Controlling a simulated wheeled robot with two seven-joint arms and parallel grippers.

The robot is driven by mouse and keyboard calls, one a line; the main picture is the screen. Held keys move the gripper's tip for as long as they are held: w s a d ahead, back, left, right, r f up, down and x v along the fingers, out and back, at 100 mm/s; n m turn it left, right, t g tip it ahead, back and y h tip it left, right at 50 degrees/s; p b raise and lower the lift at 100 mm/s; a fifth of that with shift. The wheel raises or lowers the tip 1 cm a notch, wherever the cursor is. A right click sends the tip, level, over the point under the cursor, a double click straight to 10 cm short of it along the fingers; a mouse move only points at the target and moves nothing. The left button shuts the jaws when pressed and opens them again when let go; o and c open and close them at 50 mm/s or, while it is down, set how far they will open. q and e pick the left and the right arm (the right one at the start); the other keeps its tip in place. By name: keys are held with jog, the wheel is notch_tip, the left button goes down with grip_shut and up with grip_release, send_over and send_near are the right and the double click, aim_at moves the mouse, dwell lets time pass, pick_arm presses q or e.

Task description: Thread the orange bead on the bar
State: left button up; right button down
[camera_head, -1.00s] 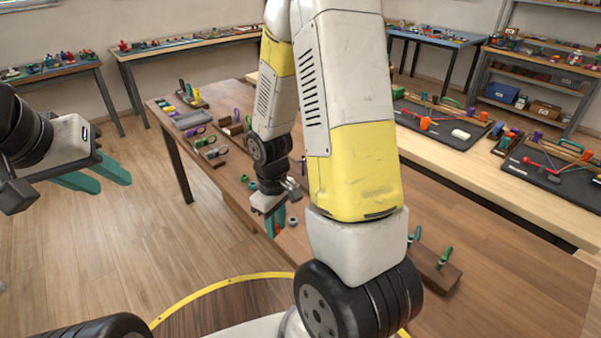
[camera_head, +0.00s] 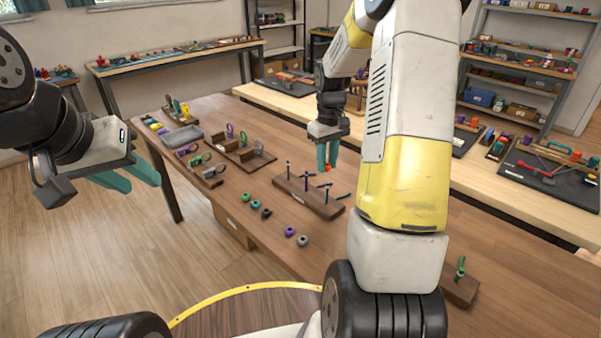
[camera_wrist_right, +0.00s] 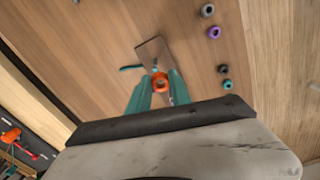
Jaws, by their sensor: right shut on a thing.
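My right gripper (camera_head: 327,156) is shut on the orange bead (camera_head: 327,168), above the table just behind the wooden bar block (camera_head: 300,192). The right wrist view shows the orange bead (camera_wrist_right: 160,82) between the teal fingertips, its hole partly visible. The bar block (camera_wrist_right: 148,46) lies beyond it there, partly hidden by the bead and fingers. In the head view the block carries several thin upright posts and dark or purple cord-like pieces. The bead appears apart from the block. My left gripper (camera_head: 132,177) is open and empty, left of the table.
Several green, dark, purple and grey beads (camera_head: 255,204) lie in front of the bar block. Another wooden stand (camera_head: 240,155) and a grey tray (camera_head: 182,137) are further left. A small block with a green peg (camera_head: 460,285) is at right.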

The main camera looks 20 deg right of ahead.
jog(key=shift+w+d+r, duration=0.25)
jog(key=shift+d, duration=0.3)
jog(key=shift+f, duration=3.05)
jog(key=c, duration=2)
grip_release()
grip_shut()
jog(key=shift+f, duration=1.15)
